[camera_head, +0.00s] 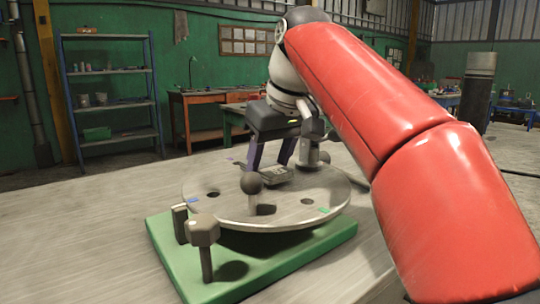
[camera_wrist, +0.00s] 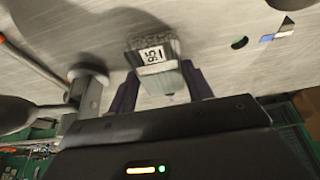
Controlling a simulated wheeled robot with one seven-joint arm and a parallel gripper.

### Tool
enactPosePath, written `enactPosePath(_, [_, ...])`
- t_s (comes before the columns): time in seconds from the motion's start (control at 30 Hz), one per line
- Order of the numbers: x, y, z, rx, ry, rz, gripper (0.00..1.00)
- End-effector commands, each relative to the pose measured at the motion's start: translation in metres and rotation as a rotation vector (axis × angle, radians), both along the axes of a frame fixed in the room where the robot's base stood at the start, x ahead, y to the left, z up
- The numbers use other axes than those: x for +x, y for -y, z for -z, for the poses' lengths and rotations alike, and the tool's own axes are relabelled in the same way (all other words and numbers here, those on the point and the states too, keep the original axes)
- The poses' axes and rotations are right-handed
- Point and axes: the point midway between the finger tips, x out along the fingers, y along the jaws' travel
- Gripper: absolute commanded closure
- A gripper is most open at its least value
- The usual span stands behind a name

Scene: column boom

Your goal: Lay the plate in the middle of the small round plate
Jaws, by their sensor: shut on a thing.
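The plate is a small grey ribbed piece with a white label marked with black characters; it shows in the wrist view (camera_wrist: 166,80) and in the head view (camera_head: 270,174). My gripper (camera_head: 268,165) is shut on it, with one dark finger on each side, and points down. The small round plate (camera_head: 230,208) is a flat grey metal disc with dark holes and blue and green marks. The held plate is over its rear middle part, very low; I cannot tell whether they touch. The gripper also shows in the wrist view (camera_wrist: 162,88).
The disc sits above a green base (camera_head: 180,262) on a pale table (camera_head: 90,230). A dark ball knob (camera_head: 251,183) stands in front of my gripper. A hexagonal-headed post (camera_head: 203,232) stands at front left, and another knobbed post (camera_head: 313,140) close behind right. The table's left is clear.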

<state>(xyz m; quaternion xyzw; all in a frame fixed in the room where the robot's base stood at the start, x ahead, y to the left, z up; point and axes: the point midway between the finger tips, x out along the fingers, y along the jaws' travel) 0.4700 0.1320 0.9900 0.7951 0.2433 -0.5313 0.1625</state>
Motion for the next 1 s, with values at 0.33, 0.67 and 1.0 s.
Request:
enactPosePath(0.33, [0.0,0.0,0.0,0.001,0.003,0.0,1.0])
enactPosePath(0.67, [0.0,0.0,0.006,0.001,0.003,0.0,1.0])
enactPosePath(1.0, [0.0,0.0,0.01,0.0,0.002,0.0,0.38])
